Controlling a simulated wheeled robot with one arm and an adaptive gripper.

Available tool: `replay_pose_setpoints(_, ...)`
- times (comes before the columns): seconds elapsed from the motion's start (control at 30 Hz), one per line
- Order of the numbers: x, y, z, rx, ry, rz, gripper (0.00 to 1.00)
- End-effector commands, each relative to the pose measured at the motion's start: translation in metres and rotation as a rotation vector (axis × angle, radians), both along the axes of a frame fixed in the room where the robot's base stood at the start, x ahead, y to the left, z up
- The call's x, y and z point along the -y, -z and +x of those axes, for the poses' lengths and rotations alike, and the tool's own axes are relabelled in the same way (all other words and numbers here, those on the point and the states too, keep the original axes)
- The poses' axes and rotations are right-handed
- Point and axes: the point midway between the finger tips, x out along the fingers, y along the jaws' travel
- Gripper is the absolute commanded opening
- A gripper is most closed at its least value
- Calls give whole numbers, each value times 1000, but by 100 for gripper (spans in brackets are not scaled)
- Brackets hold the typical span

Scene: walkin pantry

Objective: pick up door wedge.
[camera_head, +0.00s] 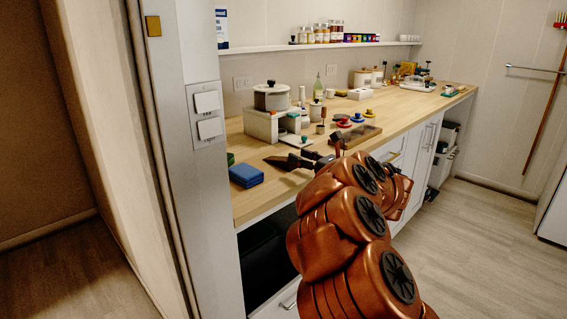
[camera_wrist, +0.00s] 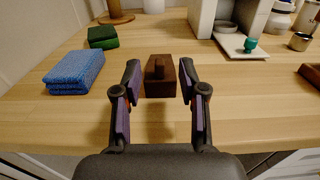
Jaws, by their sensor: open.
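A dark brown wooden block with a raised piece on top, which looks like the door wedge (camera_wrist: 160,88), sits on the light wood counter in the wrist view. My gripper (camera_wrist: 160,72) is open, with one finger on each side of the block in the picture. A gap shows between the block and each finger, and nothing is held. How far the fingertips are above the counter is hard to tell. In the head view my gripper (camera_head: 291,161) is over the counter's near part, and I cannot make out the block clearly there.
A grey-white stand (camera_head: 262,124) with a pot is behind. A wooden tray (camera_head: 357,136) lies to the right. The counter (camera_wrist: 240,120) around the block is bare.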

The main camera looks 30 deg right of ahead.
Motion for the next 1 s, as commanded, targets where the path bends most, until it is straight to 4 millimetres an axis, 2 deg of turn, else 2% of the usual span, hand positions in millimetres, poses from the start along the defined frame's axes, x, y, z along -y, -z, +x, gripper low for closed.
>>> replay_pose_setpoints(0.23,-9,2,31,-1,-1,1,42)
replay_pose_setpoints(0.5,-9,2,36,-3,3,-1,42)
replay_pose_setpoints(0.9,-9,2,36,-2,3,0,1)
replay_pose_setpoints(1.0,-9,2,36,-2,3,0,0)
